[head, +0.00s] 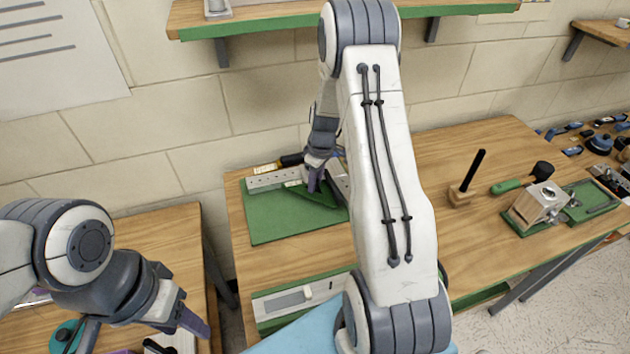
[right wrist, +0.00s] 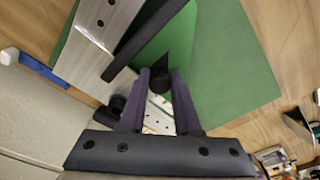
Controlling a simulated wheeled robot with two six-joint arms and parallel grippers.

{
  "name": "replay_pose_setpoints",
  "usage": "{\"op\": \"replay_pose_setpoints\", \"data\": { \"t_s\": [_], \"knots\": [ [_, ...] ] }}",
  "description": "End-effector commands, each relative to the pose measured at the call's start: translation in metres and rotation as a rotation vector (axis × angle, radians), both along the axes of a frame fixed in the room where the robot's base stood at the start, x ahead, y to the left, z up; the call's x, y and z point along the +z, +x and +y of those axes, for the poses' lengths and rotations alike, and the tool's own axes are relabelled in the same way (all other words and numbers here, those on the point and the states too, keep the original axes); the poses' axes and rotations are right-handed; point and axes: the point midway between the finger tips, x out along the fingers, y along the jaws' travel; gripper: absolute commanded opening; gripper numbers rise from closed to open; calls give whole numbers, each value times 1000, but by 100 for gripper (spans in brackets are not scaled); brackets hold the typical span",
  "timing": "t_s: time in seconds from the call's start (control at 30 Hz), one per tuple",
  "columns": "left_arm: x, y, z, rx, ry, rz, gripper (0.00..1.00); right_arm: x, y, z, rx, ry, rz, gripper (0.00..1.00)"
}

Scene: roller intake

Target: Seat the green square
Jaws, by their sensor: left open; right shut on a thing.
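The green square (head: 322,195) is a dark green triangular plate under my right gripper (head: 317,178). It lies over or just above the green mat, beside a pale metal bar with holes (head: 270,180); I cannot tell whether it touches the bar. In the right wrist view my right gripper (right wrist: 160,85) is shut on a dark knob-like part of the square, whose green face (right wrist: 150,48) shows beyond. The holed bar (right wrist: 108,22) also shows there. My left gripper (head: 190,325) is open and empty, low at the left. My right arm hides part of the mat's right side.
The green mat (head: 270,232) lies on the wooden bench. A grey instrument on a green base (head: 300,298) stands in front. A shelf (head: 265,20) hangs above.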

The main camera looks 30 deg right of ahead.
Motion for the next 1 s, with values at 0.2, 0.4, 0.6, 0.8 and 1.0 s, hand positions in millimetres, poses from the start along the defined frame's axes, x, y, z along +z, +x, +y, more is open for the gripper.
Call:
{"op": "replay_pose_setpoints", "data": {
  "t_s": [0.2, 0.4, 0.6, 0.8, 1.0],
  "knots": [
    [-6, 0, 0, 0, 0, 0, 50, -7, 0, 0, 0, 0, 0, 0],
    [-10, 0, 0, 0, 0, 0, 50, -12, 0, 0, 0, 0, 0, 0],
    [-11, 0, 0, 0, 0, 0, 50, -13, 0, 0, 0, 0, 0, 41],
    [-11, 0, 0, 0, 0, 0, 50, -13, 0, 0, 0, 0, 0, 41],
    [-7, 0, 0, 0, 0, 0, 50, -8, 0, 0, 0, -1, 0, 41]
  ]
}}
